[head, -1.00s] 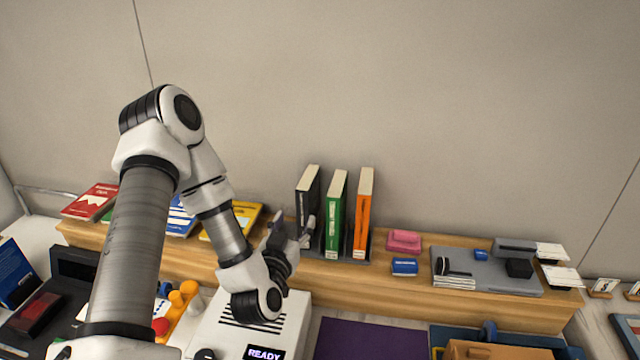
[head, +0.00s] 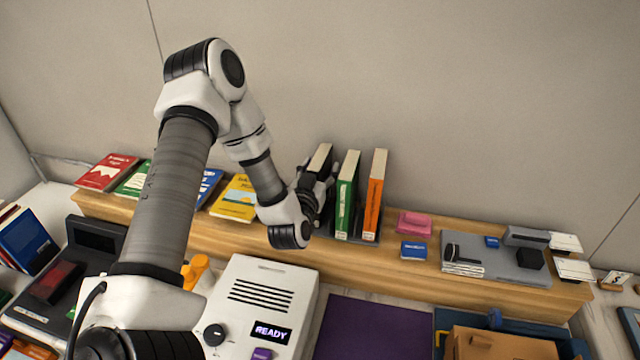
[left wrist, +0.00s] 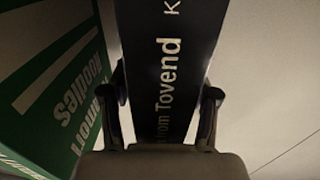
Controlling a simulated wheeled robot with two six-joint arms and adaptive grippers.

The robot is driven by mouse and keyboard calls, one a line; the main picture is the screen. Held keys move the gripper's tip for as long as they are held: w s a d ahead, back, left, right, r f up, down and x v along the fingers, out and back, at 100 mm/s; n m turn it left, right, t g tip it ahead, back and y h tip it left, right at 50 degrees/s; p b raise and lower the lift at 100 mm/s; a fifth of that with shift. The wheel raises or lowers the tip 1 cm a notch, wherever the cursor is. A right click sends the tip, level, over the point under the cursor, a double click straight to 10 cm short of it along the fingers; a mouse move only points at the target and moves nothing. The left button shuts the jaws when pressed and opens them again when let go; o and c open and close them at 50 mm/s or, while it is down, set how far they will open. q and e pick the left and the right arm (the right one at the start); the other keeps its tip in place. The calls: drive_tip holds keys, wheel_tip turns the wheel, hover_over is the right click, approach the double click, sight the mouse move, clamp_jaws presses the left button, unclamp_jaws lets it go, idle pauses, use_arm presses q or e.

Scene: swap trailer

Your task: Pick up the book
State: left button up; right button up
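A black book (head: 319,158) stands upright at the left end of a short row on the wooden shelf, with a green book (head: 346,197) and an orange book (head: 374,196) to its right. My left gripper (head: 318,180) is at the black book in the head view, with a finger on each side, hiding much of its spine. In the left wrist view the black spine (left wrist: 168,75) with white lettering runs between the two spread fingers (left wrist: 165,95). Firm contact is not clear. The green book (left wrist: 50,85) is close by one finger. My right gripper is not in view.
Several books lie along the shelf's left part, including a yellow one (head: 234,198). A pink block (head: 414,223), a blue block (head: 413,250) and a grey tray (head: 500,267) are to the right. A white machine (head: 262,300) reading READY stands below. The wall is behind.

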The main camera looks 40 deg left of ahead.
use_arm(q)
clamp_jaws()
